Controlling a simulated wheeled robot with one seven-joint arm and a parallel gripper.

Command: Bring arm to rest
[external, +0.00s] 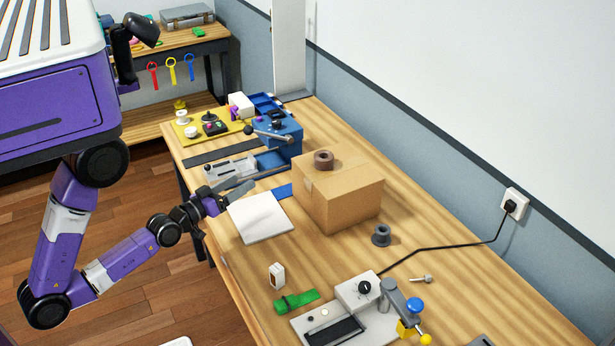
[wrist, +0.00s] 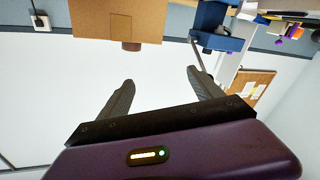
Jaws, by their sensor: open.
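My purple arm reaches from the left to the front edge of the workbench (external: 440,265) in the external view. My gripper (external: 229,191) is above the bench edge, near a white pad (external: 261,218) and a grey-and-white tool. In the wrist view my gripper (wrist: 158,82) shows two dark fingers spread apart with nothing between them. The wrist picture appears upside down, with a cardboard box (wrist: 116,20) at its top.
A cardboard box (external: 338,190) with a brown tape roll (external: 323,159) on top stands behind the pad. A blue vise-like device (external: 277,135) stands farther back.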

